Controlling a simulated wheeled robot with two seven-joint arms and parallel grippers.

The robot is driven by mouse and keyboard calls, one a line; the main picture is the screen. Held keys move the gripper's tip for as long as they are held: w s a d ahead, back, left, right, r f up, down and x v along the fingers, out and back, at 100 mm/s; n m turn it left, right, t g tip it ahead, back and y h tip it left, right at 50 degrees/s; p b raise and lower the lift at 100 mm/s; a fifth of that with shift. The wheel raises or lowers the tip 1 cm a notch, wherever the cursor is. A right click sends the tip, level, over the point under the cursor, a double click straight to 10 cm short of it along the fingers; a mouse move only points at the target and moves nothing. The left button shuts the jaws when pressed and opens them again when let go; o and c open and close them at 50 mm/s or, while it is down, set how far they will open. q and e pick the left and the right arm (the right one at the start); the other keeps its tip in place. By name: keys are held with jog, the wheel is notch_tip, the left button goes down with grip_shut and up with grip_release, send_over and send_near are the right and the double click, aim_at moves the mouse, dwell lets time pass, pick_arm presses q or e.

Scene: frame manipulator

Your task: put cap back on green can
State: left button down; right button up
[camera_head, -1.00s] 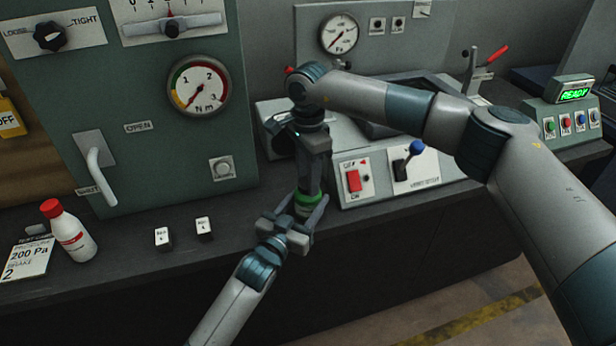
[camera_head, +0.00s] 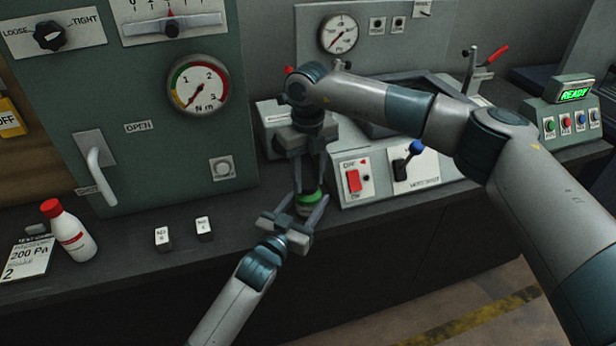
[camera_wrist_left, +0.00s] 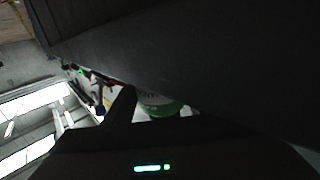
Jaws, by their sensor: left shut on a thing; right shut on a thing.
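The green can (camera_head: 308,205) is held at the front edge of the bench in the head view, its green top showing between my grippers. My left gripper (camera_head: 296,222) comes from below left and is shut on the can's body. My right gripper (camera_head: 311,190) points down from above, its fingers around the green top. I take it to be shut on the cap, but I cannot tell cap from can rim. In the left wrist view the can (camera_wrist_left: 158,104) shows partly, with a pale label and a green band; the rest is hidden.
Left on the bench stand a white bottle with a red cap (camera_head: 70,230), two small blocks (camera_head: 204,228) and a card (camera_head: 27,258). A green-grey panel with a torque gauge (camera_head: 198,85) rises behind. A switch box (camera_head: 357,180) is close right of my right gripper.

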jog(key=m, duration=0.5)
jog(key=o, duration=1.2)
notch_tip(320, 180, up, 12)
jog(key=shift+r, duration=0.1)
pick_arm(q)
jog(key=c, duration=0.7)
grip_release()
